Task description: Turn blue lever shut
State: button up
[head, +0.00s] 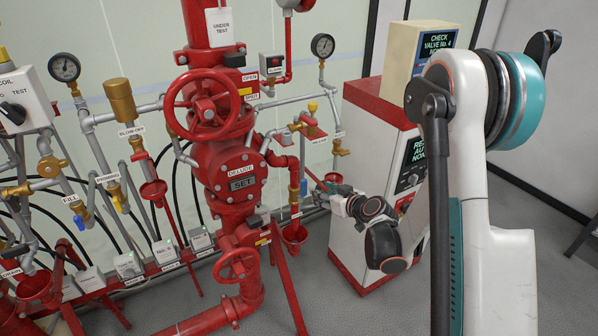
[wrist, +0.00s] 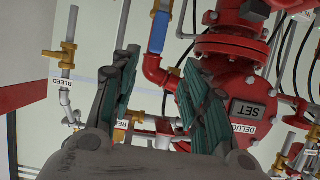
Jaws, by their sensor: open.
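A blue lever (wrist: 158,32) shows in the wrist view, beyond and between my open fingertips, beside a brass valve body on a red pipe. In the head view it is a small blue piece (head: 303,187) beside the brass valve (head: 294,196), right of the red deluge valve. Another blue handle (head: 79,222) is at the lower left, by the FILL label. My gripper (wrist: 158,58) is open, with nothing between its fingers. In the head view my gripper (head: 328,187) is just right of the brass valve; its fingertips are small and partly unclear there.
The red deluge valve body (head: 241,172) with its SET plate stands close left of my gripper. Grey floor is clear at the lower right.

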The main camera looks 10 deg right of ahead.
aim_at(305, 184)
jog(key=b+x, duration=0.1)
jog(key=x, duration=0.6)
jog(key=b+x, duration=0.1)
jog(key=x, duration=0.6)
jog(key=shift+w+d+f, duration=0.1)
jog(key=shift+w, duration=0.25)
jog(key=shift+c, duration=0.3)
grip_shut()
